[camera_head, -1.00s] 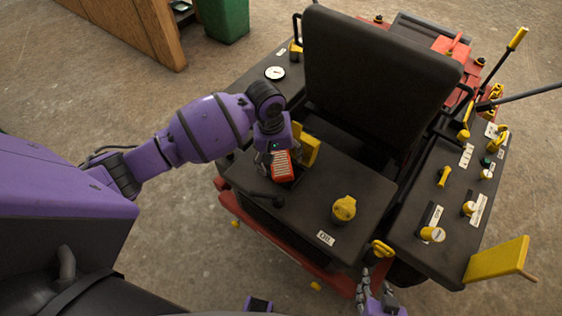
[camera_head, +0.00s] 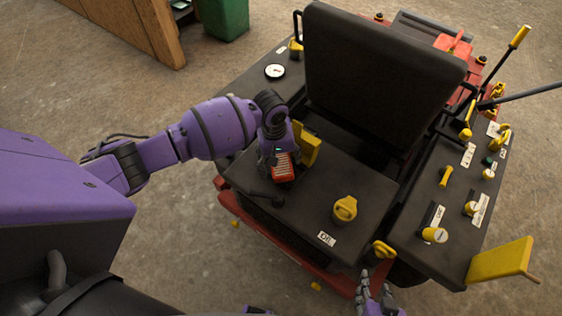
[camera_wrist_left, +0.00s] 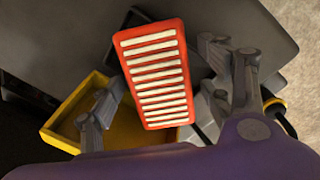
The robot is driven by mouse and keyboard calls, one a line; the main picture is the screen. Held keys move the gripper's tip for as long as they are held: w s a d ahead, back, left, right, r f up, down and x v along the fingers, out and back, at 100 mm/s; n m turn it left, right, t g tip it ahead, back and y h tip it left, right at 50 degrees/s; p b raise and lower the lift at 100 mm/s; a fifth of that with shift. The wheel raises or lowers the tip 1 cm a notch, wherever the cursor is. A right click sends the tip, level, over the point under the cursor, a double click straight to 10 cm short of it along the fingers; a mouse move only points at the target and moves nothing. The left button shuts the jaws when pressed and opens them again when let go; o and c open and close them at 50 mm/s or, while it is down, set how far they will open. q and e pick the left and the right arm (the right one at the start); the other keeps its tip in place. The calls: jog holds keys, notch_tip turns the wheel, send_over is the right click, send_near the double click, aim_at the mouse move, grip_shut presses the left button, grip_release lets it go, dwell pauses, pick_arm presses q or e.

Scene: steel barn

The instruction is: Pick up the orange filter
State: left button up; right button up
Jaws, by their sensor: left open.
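The orange filter (camera_head: 283,167) is a flat orange-red block with white pleats. It is on the dark deck of the machine, beside a yellow open housing (camera_head: 307,151). My left gripper (camera_wrist_left: 155,110) is open around the filter, with one finger on each side in the left wrist view, where the filter (camera_wrist_left: 152,68) fills the middle. I cannot tell whether the fingers touch it. In the head view the left wrist hides most of that gripper. My right gripper (camera_head: 376,290) is low in the head view, apart from the filter, with its fingers spread and empty.
A black seat back (camera_head: 375,75) rises behind the filter. A yellow cap (camera_head: 344,209) stands on the deck to the right. A side console (camera_head: 455,200) with yellow knobs and levers lies farther right. A wooden cabinet (camera_head: 130,25) and green bin (camera_head: 223,15) stand at the back left.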

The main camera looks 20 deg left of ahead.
aim_at(281, 159)
pick_arm(q)
jog(key=shift+c, duration=0.4)
jog(key=c, duration=1.3)
jog(key=shift+w+r, duration=0.1)
jog(key=shift+r, duration=0.35)
notch_tip(281, 159, up, 2)
jog(key=shift+r, duration=0.2)
jog(key=s+d+r, duration=0.1)
jog(key=r, duration=0.1)
jog(key=s+d+r+p, duration=0.1)
jog(key=s+r, duration=0.1)
jog(key=s+d+r+p, duration=0.1)
jog(key=r, duration=0.1)
jog(key=shift+s+r, duration=0.3)
jog(key=shift+r, duration=0.05)
jog(key=s+d+r, duration=0.3)
jog(key=s+d, duration=0.1)
jog(key=s, duration=0.3)
jog(key=shift+s+d, duration=0.2)
jog(key=shift+d, duration=0.2)
pick_arm(e)
jog(key=shift+w+a+r, duration=0.2)
jog(key=shift+w+r, duration=0.2)
jog(key=shift+r, duration=0.2)
jog(key=shift+w+a+r, duration=0.2)
jog(key=shift+w+r, duration=0.15)
jog(key=shift+r, duration=0.25)
